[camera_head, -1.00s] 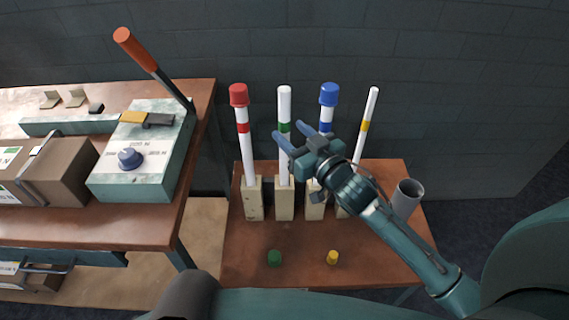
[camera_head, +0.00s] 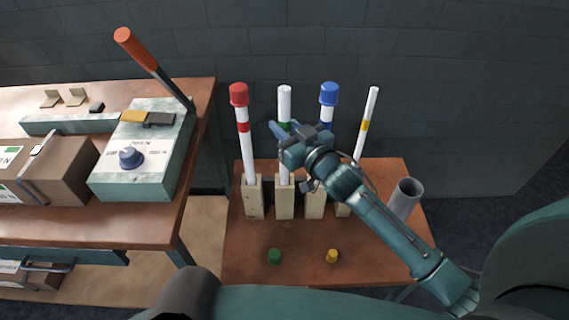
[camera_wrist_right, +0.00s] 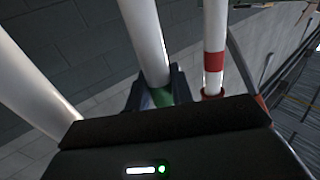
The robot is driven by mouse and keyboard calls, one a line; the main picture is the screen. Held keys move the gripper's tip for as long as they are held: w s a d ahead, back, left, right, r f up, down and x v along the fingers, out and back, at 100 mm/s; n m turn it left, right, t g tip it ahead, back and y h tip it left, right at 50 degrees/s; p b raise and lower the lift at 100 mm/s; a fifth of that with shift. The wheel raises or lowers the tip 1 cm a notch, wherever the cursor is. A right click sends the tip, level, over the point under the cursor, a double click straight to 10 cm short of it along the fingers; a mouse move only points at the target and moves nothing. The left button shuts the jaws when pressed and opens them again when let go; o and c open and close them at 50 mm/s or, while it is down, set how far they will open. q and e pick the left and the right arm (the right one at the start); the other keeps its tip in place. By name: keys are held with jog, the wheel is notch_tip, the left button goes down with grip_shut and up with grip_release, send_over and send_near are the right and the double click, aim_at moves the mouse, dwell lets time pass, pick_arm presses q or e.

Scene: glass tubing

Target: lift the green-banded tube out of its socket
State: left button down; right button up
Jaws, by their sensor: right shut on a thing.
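The green-banded tube (camera_head: 284,103) is white and stands upright in its wooden socket block (camera_head: 285,203), second from the left in the row. Its top has no cap. My right gripper (camera_head: 285,128) is shut on the tube at the green band, well above the block. In the right wrist view the tube (camera_wrist_right: 145,40) runs between the two dark fingers (camera_wrist_right: 160,92), with the green band between them. The fingers hide part of the band in the head view. My left gripper is not in view.
A red-capped tube (camera_head: 247,155) stands to the left; a blue-capped tube (camera_head: 328,112) and a yellow-banded tube (camera_head: 371,105) stand to the right. Green (camera_head: 274,256) and yellow (camera_head: 333,256) caps lie in front. A grey cup (camera_head: 407,197) stands at the right.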

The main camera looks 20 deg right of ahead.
jog(key=shift+r, duration=0.15)
grip_shut()
